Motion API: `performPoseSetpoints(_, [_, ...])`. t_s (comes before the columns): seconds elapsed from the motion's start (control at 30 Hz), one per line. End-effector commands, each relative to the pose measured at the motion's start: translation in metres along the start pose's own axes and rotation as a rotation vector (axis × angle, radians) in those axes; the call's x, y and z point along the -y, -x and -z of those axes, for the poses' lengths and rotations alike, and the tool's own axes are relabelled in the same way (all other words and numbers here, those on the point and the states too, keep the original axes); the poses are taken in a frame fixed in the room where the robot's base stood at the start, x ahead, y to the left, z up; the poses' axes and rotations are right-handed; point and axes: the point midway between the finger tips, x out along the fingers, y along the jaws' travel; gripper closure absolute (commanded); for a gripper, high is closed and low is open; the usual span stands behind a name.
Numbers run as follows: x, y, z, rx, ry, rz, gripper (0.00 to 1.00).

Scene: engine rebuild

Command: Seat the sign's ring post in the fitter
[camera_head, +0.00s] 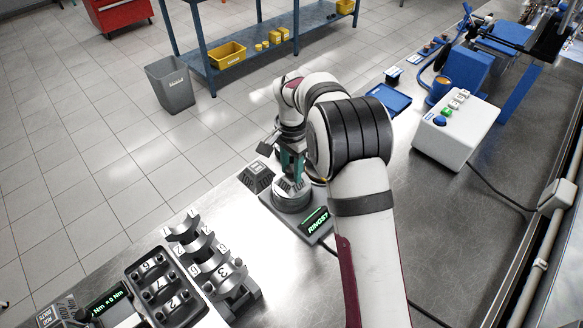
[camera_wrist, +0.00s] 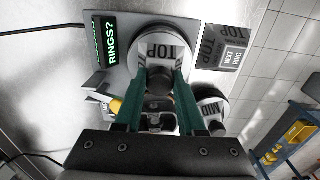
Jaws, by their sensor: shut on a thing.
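My gripper (camera_head: 291,170) points down, with green fingers. In the wrist view its fingertips (camera_wrist: 160,75) are shut on a dark knob-like post (camera_wrist: 158,82). A pale round disc (camera_wrist: 160,45) marked TOP lies directly around or under this post; I cannot tell whether they are joined. The disc is over the grey base of the fitter station (camera_head: 307,232), beside its lit RINGS? sign (camera_head: 313,221), which also shows in the wrist view (camera_wrist: 108,41). A second pale disc (camera_wrist: 210,104) marked MID, with a dark middle, is right of the fingers. The contact beneath the TOP disc is hidden.
A small dark labelled block (camera_head: 256,177) is beside the base, near the bench edge. Metal bearing caps (camera_head: 213,262) and a numbered dark tray (camera_head: 163,288) stand lower left. A white button box (camera_head: 456,128) is at right. The bench right of my arm is largely clear.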

Motion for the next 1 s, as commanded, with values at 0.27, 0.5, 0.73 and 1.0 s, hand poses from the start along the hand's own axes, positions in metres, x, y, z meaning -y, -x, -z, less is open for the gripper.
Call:
performPoseSetpoints(0.27, [0.0, -0.002, 0.0, 0.0, 0.0, 0.0, 1.0])
performPoseSetpoints(0.5, [0.0, -0.005, 0.0, 0.0, 0.0, 0.0, 1.0])
performPoseSetpoints(0.73, [0.0, -0.009, 0.0, -0.001, 0.0, 0.001, 1.0])
performPoseSetpoints(1.0, [0.0, -0.012, 0.0, 0.0, 0.0, 0.001, 1.0])
